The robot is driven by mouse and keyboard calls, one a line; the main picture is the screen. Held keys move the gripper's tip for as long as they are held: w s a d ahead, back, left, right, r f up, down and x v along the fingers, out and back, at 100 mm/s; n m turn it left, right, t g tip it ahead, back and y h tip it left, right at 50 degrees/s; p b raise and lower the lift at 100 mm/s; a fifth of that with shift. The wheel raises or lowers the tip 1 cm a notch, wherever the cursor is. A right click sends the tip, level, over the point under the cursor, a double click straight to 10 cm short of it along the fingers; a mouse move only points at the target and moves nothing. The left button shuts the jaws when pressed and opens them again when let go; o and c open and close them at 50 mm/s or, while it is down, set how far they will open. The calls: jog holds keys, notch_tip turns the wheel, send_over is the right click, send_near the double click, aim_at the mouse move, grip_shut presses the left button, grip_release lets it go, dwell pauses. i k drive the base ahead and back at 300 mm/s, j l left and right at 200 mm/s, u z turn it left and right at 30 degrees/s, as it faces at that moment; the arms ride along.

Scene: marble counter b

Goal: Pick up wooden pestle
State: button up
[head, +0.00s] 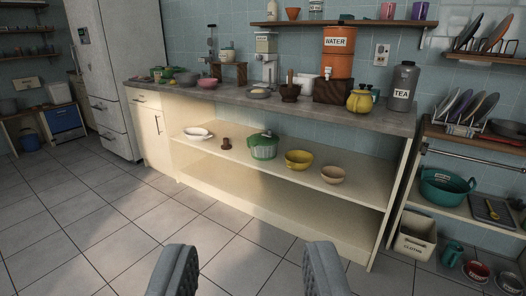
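A dark brown mortar (290,92) stands on the marble counter (240,97), left of the wooden block under the orange water dispenser. A light upright piece (290,77), which looks like a pestle handle, sticks up from it; its lower end is hidden. A small brown wooden object (226,144) sits on the shelf below, between a white dish and a green pot; I cannot tell exactly what it is. My gripper (248,268) is at the bottom of the view, its fingers wide apart and empty, well away from the counter and shelf.
The shelf also holds the white dish (197,133), green pot (263,147), yellow pot (298,160) and tan bowl (333,175). The orange dispenser (337,52) and grey tea urn (403,85) stand on the counter. The tiled floor (110,225) in front is clear.

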aim_at(290, 71)
jog(key=i, duration=2.05)
jog(key=i+z, duration=0.2)
jog(key=i, duration=0.2)
jog(key=i+j+z, duration=0.2)
jog(key=i, duration=0.2)
jog(key=i+j+z, duration=0.15)
jog(key=i, duration=0.25)
